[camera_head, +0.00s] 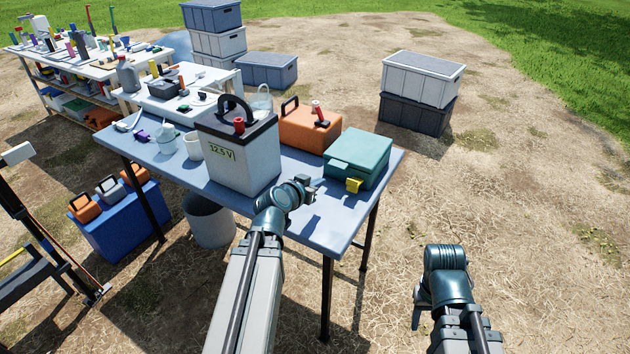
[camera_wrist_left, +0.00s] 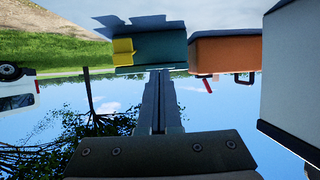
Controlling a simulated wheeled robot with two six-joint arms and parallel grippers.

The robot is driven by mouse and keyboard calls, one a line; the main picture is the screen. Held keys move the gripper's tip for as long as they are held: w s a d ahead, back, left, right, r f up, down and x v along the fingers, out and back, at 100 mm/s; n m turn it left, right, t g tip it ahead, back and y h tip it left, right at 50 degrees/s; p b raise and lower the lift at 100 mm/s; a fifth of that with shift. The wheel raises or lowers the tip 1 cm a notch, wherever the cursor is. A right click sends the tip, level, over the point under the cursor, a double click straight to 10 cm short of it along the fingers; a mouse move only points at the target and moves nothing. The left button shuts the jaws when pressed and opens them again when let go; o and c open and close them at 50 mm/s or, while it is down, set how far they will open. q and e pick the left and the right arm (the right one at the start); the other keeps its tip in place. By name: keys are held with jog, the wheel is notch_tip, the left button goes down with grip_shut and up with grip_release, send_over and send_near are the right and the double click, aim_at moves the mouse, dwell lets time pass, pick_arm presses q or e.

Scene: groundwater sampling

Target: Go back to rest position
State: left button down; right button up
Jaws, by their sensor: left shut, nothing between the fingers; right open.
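My left gripper (camera_head: 307,187) hangs over the front edge of the blue table (camera_head: 330,225), in front of the white battery box (camera_head: 240,160) and the teal case (camera_head: 358,160). In the left wrist view its fingers (camera_wrist_left: 160,85) are closed together with nothing between them. That view is upside down and shows the teal case (camera_wrist_left: 160,50) beyond the fingertips. My right arm is at the lower right over bare ground, away from the table. Its gripper (camera_head: 420,303) points down and is largely hidden behind the wrist.
An orange case (camera_head: 308,130) stands behind the teal case, and white cups (camera_head: 193,146) stand left of the battery box. Stacked crates (camera_head: 420,85) stand behind. The ground at right is clear.

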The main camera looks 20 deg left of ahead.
pick_arm(q)
jog(key=d+f+g, duration=0.1)
jog(key=d, duration=0.2)
jog(key=s+d+f+m+g+h, duration=0.1)
jog(key=d+f, duration=0.1)
jog(key=d, duration=0.2)
jog(key=d+f+m+g+h, duration=0.1)
jog(key=d, duration=0.2)
jog(key=shift+s+d+f, duration=0.2)
jog(key=s+d+f+g+y, duration=0.1)
jog(key=s+d+f+g, duration=0.2)
jog(key=s+d, duration=0.25)
jog(key=s+d+f+m+g+y, duration=0.1)
jog(key=s+d+f+g+y, duration=0.15)
jog(key=s+d+g, duration=0.35)
jog(key=s+d+f+g+y, duration=0.1)
jog(key=s+d+f, duration=0.25)
jog(key=s, duration=0.35)
notch_tip(320, 180, up, 17)
jog(key=p, duration=1.7)
jog(key=shift+a+r, duration=0.15)
jog(key=shift+r, duration=0.05)
jog(key=shift+a, duration=0.15)
